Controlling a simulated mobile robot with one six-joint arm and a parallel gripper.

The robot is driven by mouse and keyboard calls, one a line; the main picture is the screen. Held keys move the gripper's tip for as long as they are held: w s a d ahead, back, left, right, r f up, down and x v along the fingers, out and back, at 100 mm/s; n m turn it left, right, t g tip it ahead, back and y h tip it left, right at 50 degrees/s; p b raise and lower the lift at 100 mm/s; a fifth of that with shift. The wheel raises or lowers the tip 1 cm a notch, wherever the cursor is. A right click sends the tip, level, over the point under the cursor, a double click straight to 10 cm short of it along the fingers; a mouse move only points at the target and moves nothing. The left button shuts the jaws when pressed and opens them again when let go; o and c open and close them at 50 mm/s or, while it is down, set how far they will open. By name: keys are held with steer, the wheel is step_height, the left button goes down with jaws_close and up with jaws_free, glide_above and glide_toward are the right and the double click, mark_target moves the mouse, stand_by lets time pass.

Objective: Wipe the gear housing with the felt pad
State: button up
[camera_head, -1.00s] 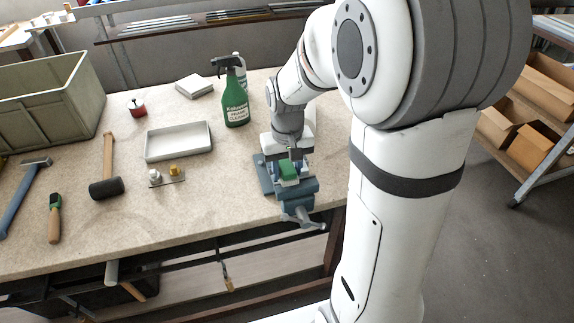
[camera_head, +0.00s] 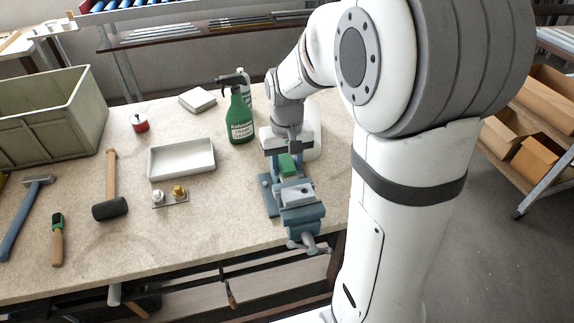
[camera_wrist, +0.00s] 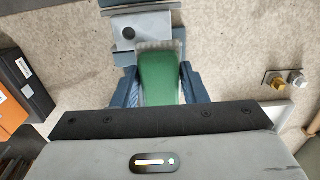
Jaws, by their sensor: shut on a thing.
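The felt pad is a green block (camera_wrist: 160,78) with a pale fuzzy edge, and it also shows in the head view (camera_head: 287,165). My gripper (camera_wrist: 159,88) is shut on it, with a blue finger on each side; in the head view my gripper (camera_head: 286,156) is at the back of the blue vise (camera_head: 302,216). A grey metal block with a dark round hole (camera_head: 297,192), which looks like the gear housing, sits in the vise. It also shows in the wrist view (camera_wrist: 145,30), just beyond the pad. I cannot tell whether pad and block touch.
A green spray bottle (camera_head: 239,122) stands behind and left of the vise. A white tray (camera_head: 181,174), a plate with two small fittings (camera_head: 170,198) and a mallet (camera_head: 110,207) lie left. A large crate (camera_head: 50,115) stands far left. The bench between tray and vise is clear.

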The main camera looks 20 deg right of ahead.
steer(key=shift+r+p, duration=0.95)
steer(key=shift+r, duration=0.7)
steer(key=shift+s, duration=0.1)
